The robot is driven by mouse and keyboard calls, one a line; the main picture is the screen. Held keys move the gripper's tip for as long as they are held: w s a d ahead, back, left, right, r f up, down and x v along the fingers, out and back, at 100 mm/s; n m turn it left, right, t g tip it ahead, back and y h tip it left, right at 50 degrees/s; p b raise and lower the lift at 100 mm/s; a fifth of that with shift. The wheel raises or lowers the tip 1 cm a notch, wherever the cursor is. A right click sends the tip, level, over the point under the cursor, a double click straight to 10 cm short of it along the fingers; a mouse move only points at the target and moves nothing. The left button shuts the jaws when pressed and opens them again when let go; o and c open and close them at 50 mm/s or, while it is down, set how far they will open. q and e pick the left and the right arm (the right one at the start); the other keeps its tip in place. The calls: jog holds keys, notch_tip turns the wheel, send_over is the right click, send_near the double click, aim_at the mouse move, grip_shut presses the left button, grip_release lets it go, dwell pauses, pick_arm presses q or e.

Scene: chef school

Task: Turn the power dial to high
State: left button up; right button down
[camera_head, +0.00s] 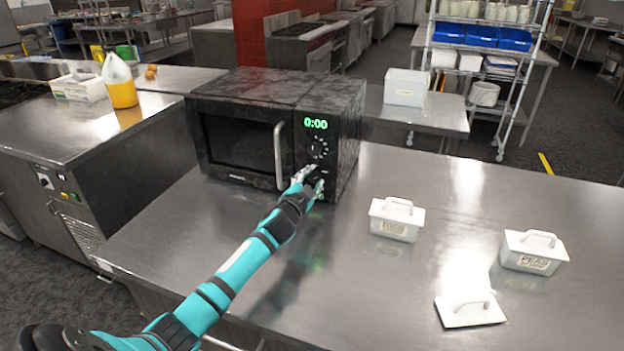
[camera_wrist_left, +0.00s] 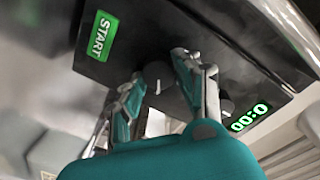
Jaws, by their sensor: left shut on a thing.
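A dark, marbled microwave (camera_head: 270,110) stands on the steel table with its door closed. Its green display (camera_head: 316,124) reads 0:00, and the display also shows in the left wrist view (camera_wrist_left: 248,117). Below the display is an upper dial (camera_head: 317,150) ringed by pale marks. My left gripper (camera_head: 312,181) is at the lower part of the control panel. In the left wrist view its fingers are shut around the lower dial (camera_wrist_left: 157,75), between the green START button (camera_wrist_left: 101,36) and the upper dial (camera_wrist_left: 227,104). I cannot read the lower dial's setting. My right gripper is not in view.
A white lidded container (camera_head: 397,219), a second one labelled PEAS (camera_head: 533,251) and a loose lid (camera_head: 470,310) stand on the right of the table. The microwave's vertical door handle (camera_head: 279,156) sits just left of my gripper. The table's front middle is clear.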

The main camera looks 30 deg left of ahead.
pick_arm(q)
jog(key=shift+m, duration=0.3)
jog(key=o, duration=1.1)
jog(key=shift+o, duration=0.2)
jog(key=shift+s, duration=0.1)
jog(key=v, duration=1.2)
